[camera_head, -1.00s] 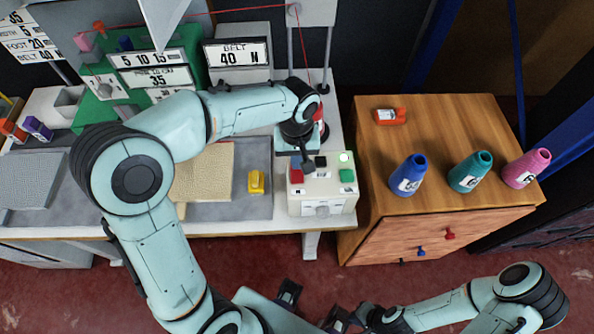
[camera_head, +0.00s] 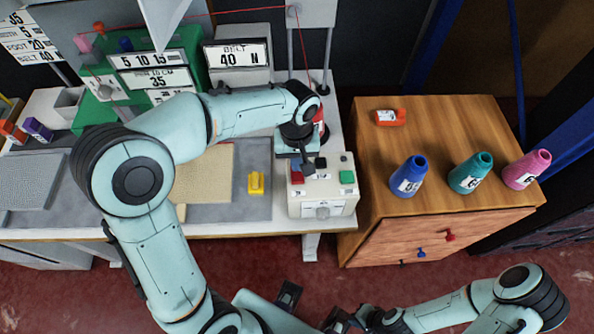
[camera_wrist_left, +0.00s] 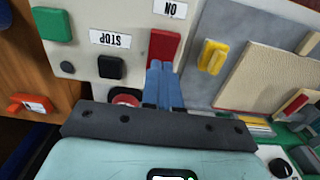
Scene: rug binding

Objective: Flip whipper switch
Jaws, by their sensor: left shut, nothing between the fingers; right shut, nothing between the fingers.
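A pale control box (camera_head: 335,202) stands at the right end of the bench. It carries a red rocker switch (camera_head: 297,178), a black button (camera_head: 320,163), a green square button (camera_head: 347,177) and a small dark lamp (camera_head: 344,158). My left gripper (camera_head: 308,170) is shut and empty at the red rocker's edge. In the left wrist view its blue fingertips (camera_wrist_left: 164,82) meet the end of the red rocker (camera_wrist_left: 165,46), near labels reading STOP and ON; I cannot tell how hard they touch. My right gripper (camera_head: 338,319) is shut and empty, low in front of the bench.
A yellow piece (camera_head: 256,182) and a beige rug (camera_head: 208,172) lie left of the box. A wooden cabinet (camera_head: 450,120) on the right holds blue (camera_head: 408,176), teal (camera_head: 470,173) and pink (camera_head: 526,169) cones and an orange item (camera_head: 390,117).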

